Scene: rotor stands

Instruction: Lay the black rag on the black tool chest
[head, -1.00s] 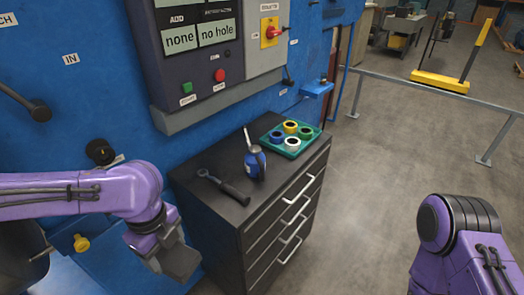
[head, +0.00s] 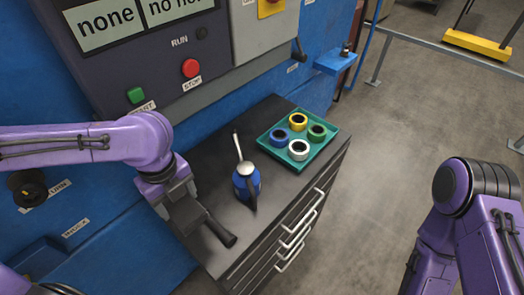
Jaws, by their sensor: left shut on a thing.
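The black tool chest (head: 268,120) stands against the blue wall, with its drawers facing right. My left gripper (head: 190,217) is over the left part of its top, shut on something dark. This is probably the black rag, but its outline does not stand out from the dark fingers and chest top. I see no rag lying on the chest. Whether the held thing touches the top, I cannot tell. My right gripper is out of view; only part of that arm shows at the right.
A green tray (head: 328,149) with several tape rolls sits farther back. A bare strip of top lies behind the can.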

